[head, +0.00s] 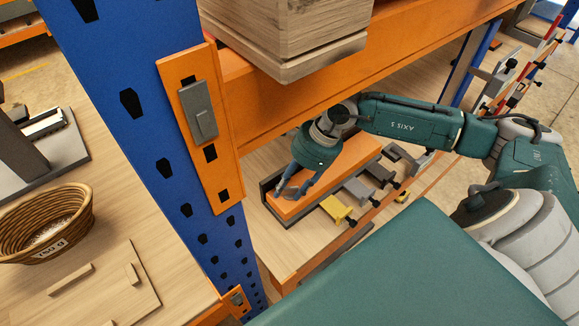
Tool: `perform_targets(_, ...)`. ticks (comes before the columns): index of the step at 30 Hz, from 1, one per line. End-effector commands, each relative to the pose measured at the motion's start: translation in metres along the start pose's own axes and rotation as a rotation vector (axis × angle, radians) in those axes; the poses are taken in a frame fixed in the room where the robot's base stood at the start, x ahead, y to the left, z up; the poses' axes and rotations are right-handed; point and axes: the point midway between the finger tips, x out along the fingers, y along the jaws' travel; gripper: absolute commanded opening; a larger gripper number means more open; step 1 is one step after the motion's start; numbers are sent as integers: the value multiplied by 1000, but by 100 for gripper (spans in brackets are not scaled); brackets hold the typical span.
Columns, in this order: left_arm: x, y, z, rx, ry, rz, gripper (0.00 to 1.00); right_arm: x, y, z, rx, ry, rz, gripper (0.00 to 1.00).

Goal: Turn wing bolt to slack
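My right arm reaches in from the right, and its green gripper (291,187) points down at the left end of an orange block (345,165) in a dark holder on the shelf. The fingers are small and partly overlap the holder's end, so their gap and any contact are unclear. I cannot clearly make out a wing bolt; the fingers may hide it. In front of the block are a yellow clamp-like part (335,208), a grey one (358,189) and a dark one (381,175), with black knobs. My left gripper is not in view.
A blue rack post (150,110) and an orange beam (400,60) stand close to the arm. A wooden box (285,35) sits above. A wicker basket (45,222) and a wooden board (105,287) are on the left table.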

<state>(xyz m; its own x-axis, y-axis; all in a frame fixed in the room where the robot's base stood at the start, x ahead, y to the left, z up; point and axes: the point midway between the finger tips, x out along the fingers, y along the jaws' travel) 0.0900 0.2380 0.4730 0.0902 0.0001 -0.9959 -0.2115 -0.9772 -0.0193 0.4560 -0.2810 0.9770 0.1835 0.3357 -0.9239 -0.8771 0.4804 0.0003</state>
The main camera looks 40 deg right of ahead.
Motion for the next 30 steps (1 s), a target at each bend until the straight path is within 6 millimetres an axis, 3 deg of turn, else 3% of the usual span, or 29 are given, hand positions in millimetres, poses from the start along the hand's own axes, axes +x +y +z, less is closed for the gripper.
perform_targets(8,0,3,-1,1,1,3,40,1,0,0,-1,0,0,34)
perform_targets(13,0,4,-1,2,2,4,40,1,0,0,-1,-1,0,1)
perform_targets(20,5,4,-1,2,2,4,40,3,0,-1,13,0,-7,0)
perform_targets(30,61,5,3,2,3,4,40,9,-1,-1,283,-3,-126,0)
